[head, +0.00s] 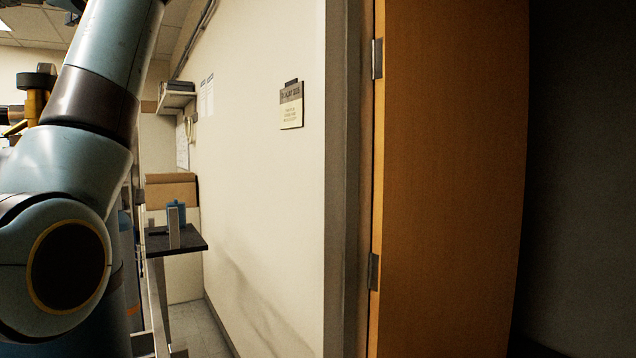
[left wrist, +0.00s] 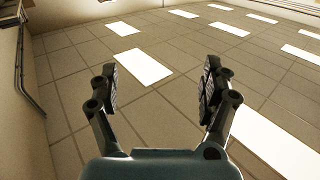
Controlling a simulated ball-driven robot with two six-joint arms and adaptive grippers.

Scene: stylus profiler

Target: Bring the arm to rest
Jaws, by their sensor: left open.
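My left arm (head: 75,150) fills the left side of the head view, with a large round joint low in the picture and a link rising to the top edge. My left gripper is out of the head view. In the left wrist view my left gripper (left wrist: 160,85) is open and empty, its two fingers wide apart. It is seen against a tiled ceiling with bright light panels, and nothing touches the fingers. My right gripper is in neither view.
An orange wooden door (head: 450,180) stands at the right, beside a pale wall (head: 260,180) with a sign (head: 291,105). Behind my arm a small dark shelf (head: 190,243) holds a blue item and a cardboard box (head: 171,190). Free floor (head: 200,325) shows only narrowly.

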